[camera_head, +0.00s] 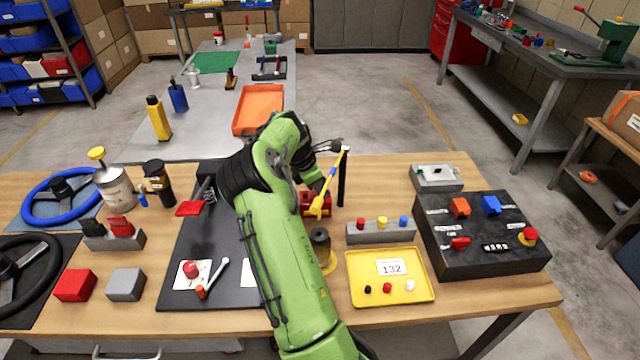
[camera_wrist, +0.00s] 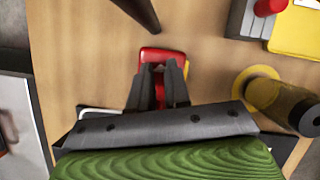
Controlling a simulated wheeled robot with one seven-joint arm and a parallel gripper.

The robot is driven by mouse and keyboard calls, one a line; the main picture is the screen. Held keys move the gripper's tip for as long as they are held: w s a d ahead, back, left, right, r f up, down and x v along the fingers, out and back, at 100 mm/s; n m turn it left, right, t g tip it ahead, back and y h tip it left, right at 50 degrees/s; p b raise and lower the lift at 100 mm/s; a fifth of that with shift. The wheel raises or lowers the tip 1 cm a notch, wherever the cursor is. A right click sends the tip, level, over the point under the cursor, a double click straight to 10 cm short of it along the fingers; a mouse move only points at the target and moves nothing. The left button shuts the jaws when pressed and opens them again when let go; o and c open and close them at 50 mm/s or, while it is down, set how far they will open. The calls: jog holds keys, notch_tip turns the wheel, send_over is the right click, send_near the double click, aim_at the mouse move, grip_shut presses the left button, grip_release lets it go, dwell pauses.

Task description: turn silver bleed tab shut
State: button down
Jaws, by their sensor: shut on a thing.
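My gripper (camera_head: 318,188) is at the middle of the wooden bench, partly hidden by my green arm. Its fingers are shut on a red part (camera_head: 308,205). In the wrist view my gripper (camera_wrist: 161,72) points at this red part (camera_wrist: 162,54), which has a little yellow at its edge. A narrow red piece shows between the fingers. I cannot make out a silver tab there; the fingers may hide it. A silver lever with an orange end (camera_head: 212,278) lies on the black mat (camera_head: 200,240), apart from my gripper.
A dark post (camera_head: 342,180) with a yellow tool (camera_head: 325,190) stands close beside my gripper. A dark cylinder on a yellow ring (camera_head: 320,240) stands nearer. To the right are a grey button block (camera_head: 360,235), a yellow tray (camera_head: 365,297) and a black switch panel (camera_head: 470,262).

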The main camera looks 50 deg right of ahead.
jog(key=m+p, duration=0.1)
jog(key=p, duration=0.2)
jog(key=shift+w+r+m+y, duration=0.1)
jog(key=shift+r+m+y, duration=0.2)
jog(key=shift+r+m, duration=0.1)
jog(key=shift+w+d+f+m+g+y+p, duration=0.15)
jog(key=shift+f+m+g+y+p, duration=0.3)
jog(key=shift+m+p, duration=0.4)
jog(key=shift+r, duration=0.1)
jog(key=c, duration=1.1)
grip_release()
jog(key=shift+h, duration=0.25)
jog(key=p+v, duration=0.2)
jog(key=v, duration=1.3)
jog(key=shift+w+r, duration=0.1)
jog(key=shift+r, duration=0.2)
